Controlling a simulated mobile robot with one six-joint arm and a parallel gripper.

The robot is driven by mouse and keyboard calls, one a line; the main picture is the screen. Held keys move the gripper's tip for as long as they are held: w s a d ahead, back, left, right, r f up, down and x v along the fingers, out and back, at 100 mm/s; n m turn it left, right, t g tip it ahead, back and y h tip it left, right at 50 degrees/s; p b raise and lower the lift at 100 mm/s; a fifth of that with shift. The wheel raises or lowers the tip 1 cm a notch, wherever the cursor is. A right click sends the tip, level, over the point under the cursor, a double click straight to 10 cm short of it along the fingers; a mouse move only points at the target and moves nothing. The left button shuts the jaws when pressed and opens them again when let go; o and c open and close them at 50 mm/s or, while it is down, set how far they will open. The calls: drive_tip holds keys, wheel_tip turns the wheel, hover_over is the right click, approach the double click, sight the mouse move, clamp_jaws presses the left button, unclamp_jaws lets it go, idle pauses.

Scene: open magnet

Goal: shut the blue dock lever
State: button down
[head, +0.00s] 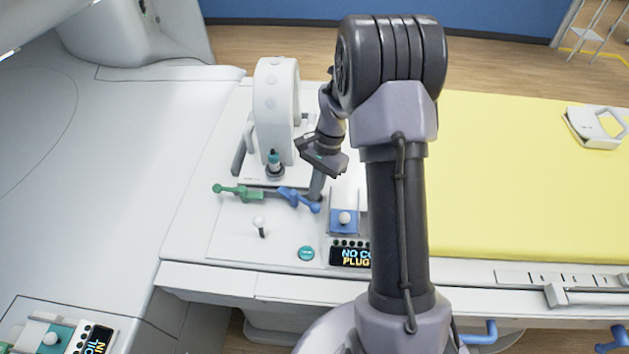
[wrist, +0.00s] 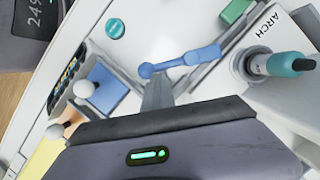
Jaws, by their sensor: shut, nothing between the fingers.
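The blue dock lever (head: 298,199) lies at the front of the white dock on the table, its round knob at the right end. In the wrist view the blue lever (wrist: 185,61) crosses just beyond my fingertips, its knob at the left. My gripper (head: 317,192) points down over the knob end, and its fingers partly overlap the lever in the head view. In the wrist view my gripper (wrist: 157,82) is shut, with nothing held. The fingertips are right by the knob end; I cannot tell whether they touch it.
A green lever (head: 238,192) sits left of the blue one. A white ring-shaped coil (head: 276,110) with a teal plug (head: 274,162) stands behind. A white-knobbed blue block (head: 344,222), a small white-knobbed stick (head: 259,225) and a teal button (head: 306,253) are nearby. A yellow pad (head: 530,180) lies right.

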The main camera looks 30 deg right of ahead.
drive_tip(key=m, duration=0.1)
drive_tip(key=s+a+m+b, duration=0.1)
drive_tip(key=shift+f+m+t, duration=0.1)
drive_tip(key=shift+m+t, duration=0.3)
drive_tip(key=m, duration=0.1)
drive_tip(key=a+m+b, duration=0.1)
drive_tip(key=shift+s+a+m+t, duration=0.2)
drive_tip(key=shift+s+m+t, duration=0.1)
drive_tip(key=shift+s+t, duration=0.1)
drive_tip(key=a+m, duration=0.1)
drive_tip(key=m, duration=0.1)
drive_tip(key=a+m+t, duration=0.1)
drive_tip(key=m, duration=0.1)
drive_tip(key=shift+s+a+b, duration=0.15)
drive_tip(key=shift+b, duration=0.25)
drive_tip(key=shift+a, duration=0.35)
drive_tip(key=shift+d, duration=0.15)
drive_tip(key=s+d+r+p, duration=0.3)
drive_tip(key=d+r+p, duration=0.2)
drive_tip(key=r, duration=0.5)
drive_tip(key=shift+s+d+r, duration=0.2)
drive_tip(key=shift+s+r, duration=0.1)
